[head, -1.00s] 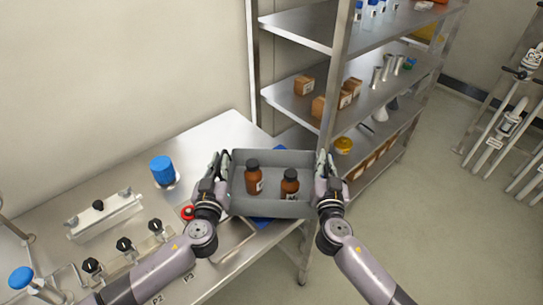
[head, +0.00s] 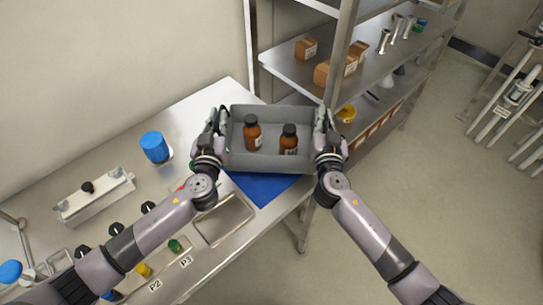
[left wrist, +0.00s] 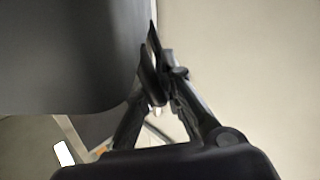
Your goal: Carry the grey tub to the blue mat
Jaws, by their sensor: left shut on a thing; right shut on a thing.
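The grey tub (head: 270,162) is held between my two grippers in the head view, with two brown bottles with dark caps (head: 252,132) (head: 289,140) standing in it. My left gripper (head: 221,122) is shut on the tub's left wall and my right gripper (head: 321,121) is shut on its right wall. The blue mat (head: 262,188) lies on the steel table; its near part shows below the tub and the tub hides the rest. In the left wrist view the left gripper's fingers (left wrist: 155,70) are beside a large dark grey surface, seemingly the tub.
The steel table (head: 205,112) carries a blue-capped container (head: 154,147), a row of knobs, and a shallow steel tray (head: 224,220). A shelf rack (head: 345,60) with boxes stands behind the tub and to its right. Open floor (head: 430,190) lies at the right.

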